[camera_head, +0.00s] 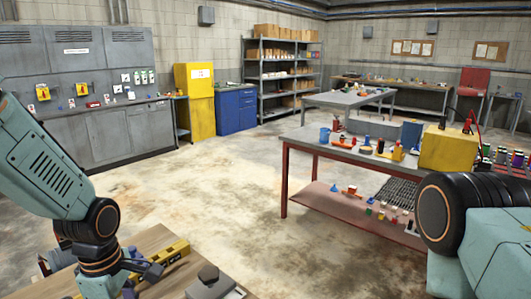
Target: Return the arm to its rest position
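My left arm comes in from the left and bends down over a wooden tabletop (155,239) at the bottom edge. My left gripper (146,271) is low over this tabletop, close beside a yellow bar-shaped tool (174,252). Its fingers are small and dark, and I cannot tell whether they are open or whether they touch the tool. My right arm fills the lower right corner, with a dark round joint and a teal link. Its gripper is out of view.
A dark grey object (210,285) lies on the wooden tabletop. A red-legged workbench (302,137) with a yellow box (447,150) and small parts stands at right, behind my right arm. Grey cabinets (118,133) line the left wall. The concrete floor (215,190) between is clear.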

